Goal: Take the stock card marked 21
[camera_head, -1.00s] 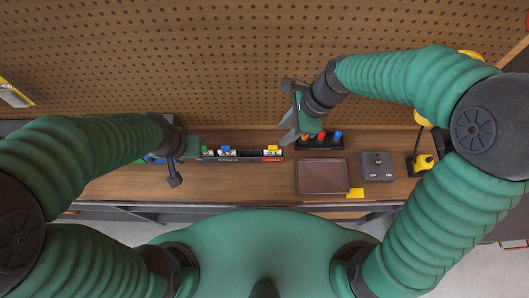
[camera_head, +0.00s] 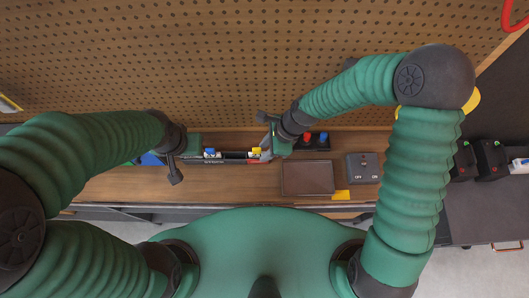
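A low dark rack (camera_head: 233,162) on the bench holds small cards. A yellow-topped card (camera_head: 256,150) stands near its right end; its number is too small to read now. A blue-and-white card (camera_head: 210,153) stands near the left end. My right gripper (camera_head: 264,138) is open, with its fingers beside the rack's right end, close to the yellow-topped card. I cannot tell whether it touches the card. My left gripper (camera_head: 172,152) is open and empty, left of the rack, and hides part of the area behind it.
A brown tray (camera_head: 308,192) lies right of the rack, with a yellow piece (camera_head: 341,195) at its corner. A grey switch box (camera_head: 363,168) sits further right. A black holder (camera_head: 317,141) with red and blue items stands behind the tray. The pegboard (camera_head: 240,70) closes off the back.

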